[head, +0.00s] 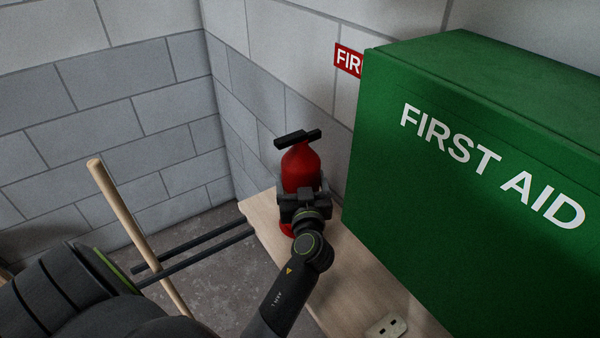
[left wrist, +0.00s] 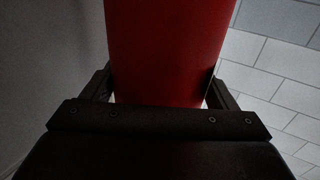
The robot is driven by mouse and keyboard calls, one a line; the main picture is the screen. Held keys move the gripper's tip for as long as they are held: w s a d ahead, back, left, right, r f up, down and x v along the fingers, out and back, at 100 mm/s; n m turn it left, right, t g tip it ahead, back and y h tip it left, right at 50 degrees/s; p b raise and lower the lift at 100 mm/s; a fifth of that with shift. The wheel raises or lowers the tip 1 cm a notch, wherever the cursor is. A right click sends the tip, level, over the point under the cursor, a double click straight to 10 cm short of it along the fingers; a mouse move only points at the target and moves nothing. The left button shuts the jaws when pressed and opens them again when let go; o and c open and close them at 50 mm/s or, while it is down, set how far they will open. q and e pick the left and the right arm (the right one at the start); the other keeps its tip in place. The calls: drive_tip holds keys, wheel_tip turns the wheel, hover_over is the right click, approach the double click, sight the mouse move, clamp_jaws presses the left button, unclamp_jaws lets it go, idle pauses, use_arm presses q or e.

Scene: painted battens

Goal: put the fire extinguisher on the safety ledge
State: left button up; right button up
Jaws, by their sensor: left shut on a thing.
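The red fire extinguisher (head: 301,169), with a black handle on top, stands upright at the far end of the pale wooden safety ledge (head: 345,270). My left gripper (head: 304,200) is shut around its body from the near side. In the left wrist view the red body (left wrist: 165,50) sits between the two fingers (left wrist: 160,95). The gripper hides much of the lower body; a bit of red shows below it, over the ledge. I cannot tell whether the base touches the wood. My right gripper is not in view.
A large green FIRST AID box (head: 450,190) stands on the right, close beside the extinguisher. A red sign (head: 348,60) is on the block wall behind. A socket plate (head: 387,326) lies near the front. A wooden pole (head: 140,238) and dark rails (head: 200,243) are at left.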

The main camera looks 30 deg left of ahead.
use_arm(q)
drive_tip(key=shift+d+r, duration=0.1)
drive_tip(key=shift+r, duration=0.05)
drive_tip(key=o, duration=1.8)
drive_tip(key=shift+f, duration=0.25)
drive_tip(key=shift+c, duration=0.2)
drive_tip(key=shift+o, duration=1)
drive_tip(key=shift+r, duration=0.1)
